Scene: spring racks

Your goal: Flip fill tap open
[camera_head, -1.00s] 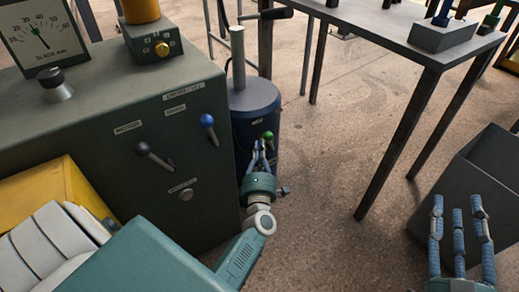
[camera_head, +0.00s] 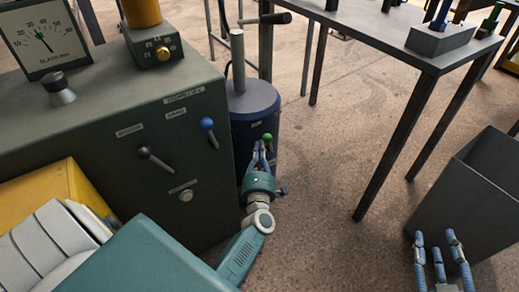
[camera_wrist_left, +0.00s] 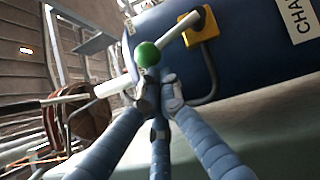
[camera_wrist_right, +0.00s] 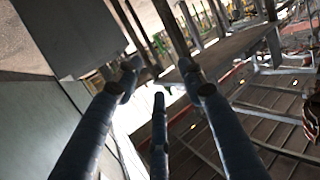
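The fill tap appears to be the lever with a green ball knob (camera_head: 267,137) on the dark blue drum (camera_head: 256,101). In the left wrist view the green ball (camera_wrist_left: 147,54) ends a pale lever coming from a yellow block (camera_wrist_left: 199,30) on the drum. My left gripper (camera_head: 262,148) is just below the knob. Its fingertips (camera_wrist_left: 160,93) are drawn together right by the ball; whether they touch it is unclear. My right gripper (camera_head: 437,240) is at the lower right, fingers spread and empty. It also shows in the right wrist view (camera_wrist_right: 160,85).
A dark green cabinet (camera_head: 90,110) with a black-knobbed lever (camera_head: 145,153) and a blue-knobbed lever (camera_head: 206,125) stands left of the drum. A dark table (camera_head: 370,35) is at the upper right. A grey bin (camera_head: 470,200) stands near my right gripper.

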